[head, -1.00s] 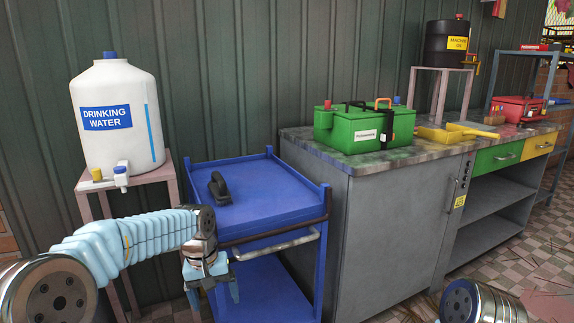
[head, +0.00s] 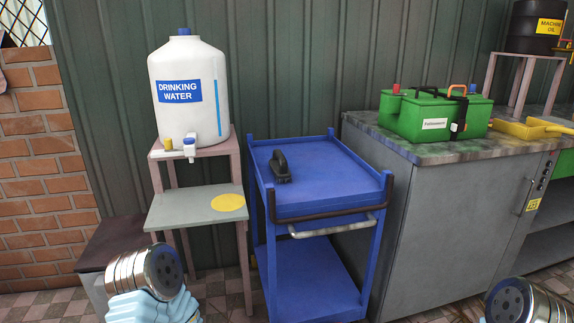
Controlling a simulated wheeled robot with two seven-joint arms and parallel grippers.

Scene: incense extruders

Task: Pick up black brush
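The black brush (head: 281,168) has an arched handle. It lies on the top tray of the blue cart (head: 322,172), towards its left side. Nothing is touching it. My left arm shows only at the bottom left of the head view, and its gripper is out of frame. Part of my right arm shows at the bottom right edge, and its gripper is also out of frame.
A white drinking water tank (head: 190,110) stands on a pink stand left of the cart. A grey cabinet (head: 440,220) with a green box (head: 432,118) stands right of it. The cart's tray is otherwise clear, with low raised edges and a front handle (head: 330,228).

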